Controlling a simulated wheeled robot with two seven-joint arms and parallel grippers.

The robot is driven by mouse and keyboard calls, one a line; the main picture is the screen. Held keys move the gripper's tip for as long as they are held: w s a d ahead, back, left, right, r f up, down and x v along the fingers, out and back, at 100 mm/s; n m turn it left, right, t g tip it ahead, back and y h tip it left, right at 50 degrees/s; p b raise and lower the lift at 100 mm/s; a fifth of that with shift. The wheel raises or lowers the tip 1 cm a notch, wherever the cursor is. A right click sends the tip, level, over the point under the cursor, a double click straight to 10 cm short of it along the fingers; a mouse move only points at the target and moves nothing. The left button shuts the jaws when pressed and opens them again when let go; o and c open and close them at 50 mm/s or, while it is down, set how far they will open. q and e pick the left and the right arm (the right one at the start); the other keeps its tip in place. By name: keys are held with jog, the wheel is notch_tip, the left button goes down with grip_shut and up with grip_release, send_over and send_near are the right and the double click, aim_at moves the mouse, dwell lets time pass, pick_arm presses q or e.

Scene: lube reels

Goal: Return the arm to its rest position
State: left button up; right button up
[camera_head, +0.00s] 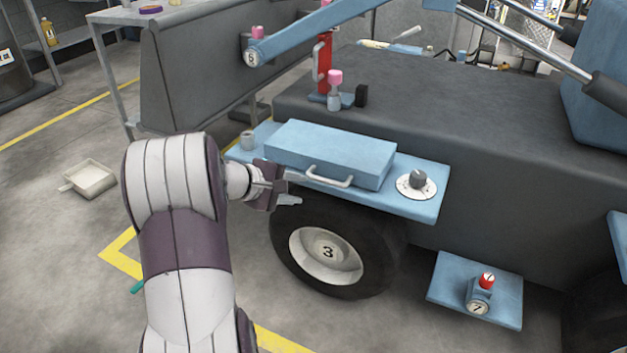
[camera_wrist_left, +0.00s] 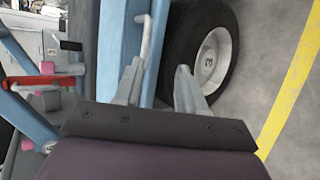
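My left arm rises from the bottom of the head view, and its gripper (camera_head: 292,188) is in front of the blue shelf on the machine's side. In the left wrist view its two fingers (camera_wrist_left: 158,84) stand apart with nothing between them. A blue box (camera_head: 330,150) with a pale handle (camera_head: 328,177) sits on the shelf (camera_head: 425,208). The fingers are close to the left end of the handle; I cannot tell whether they touch anything. The handle also shows beyond the fingers in the left wrist view (camera_wrist_left: 146,38). My right gripper is not in view.
A wheel marked 3 (camera_head: 326,255) is below the shelf. A dial (camera_head: 416,183) sits at the shelf's right end. A lower blue step (camera_head: 445,285) carries a red-topped fitting (camera_head: 486,281). A pale tray (camera_head: 90,179) lies on the floor at left, with open floor around it.

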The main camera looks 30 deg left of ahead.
pick_arm(q)
jog(key=shift+v, duration=1.15)
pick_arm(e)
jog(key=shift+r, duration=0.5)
pick_arm(q)
jog(key=shift+r, duration=0.1)
